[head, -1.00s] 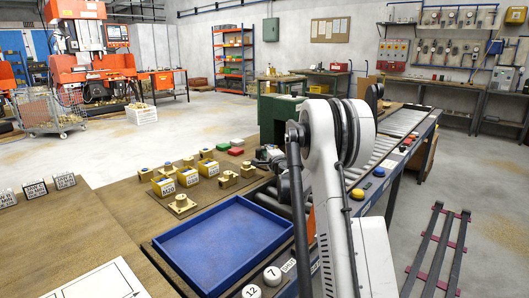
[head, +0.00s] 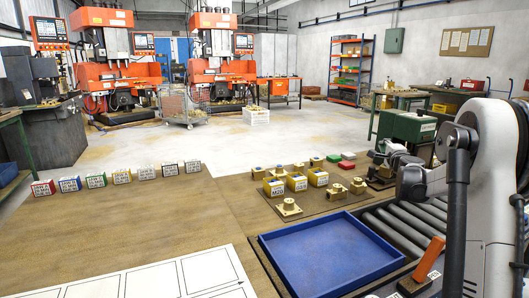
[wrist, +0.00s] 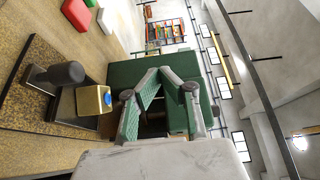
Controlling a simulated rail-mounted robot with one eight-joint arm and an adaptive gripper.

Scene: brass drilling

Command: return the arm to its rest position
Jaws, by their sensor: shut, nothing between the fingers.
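My gripper (wrist: 160,72) shows in the wrist view with its two grey fingers angled together and their tips meeting. Nothing is held between them. The fingers point toward a green machine housing (wrist: 180,90), and whether they touch it cannot be told. My white and grey arm (head: 490,150) rises at the right edge of the head view.
A blue tray (head: 330,255) lies left of the arm, beside conveyor rollers (head: 400,228). Wrist view: a blue-topped brass-coloured block (wrist: 93,99) and dark cylinder (wrist: 62,73) sit left of the fingers.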

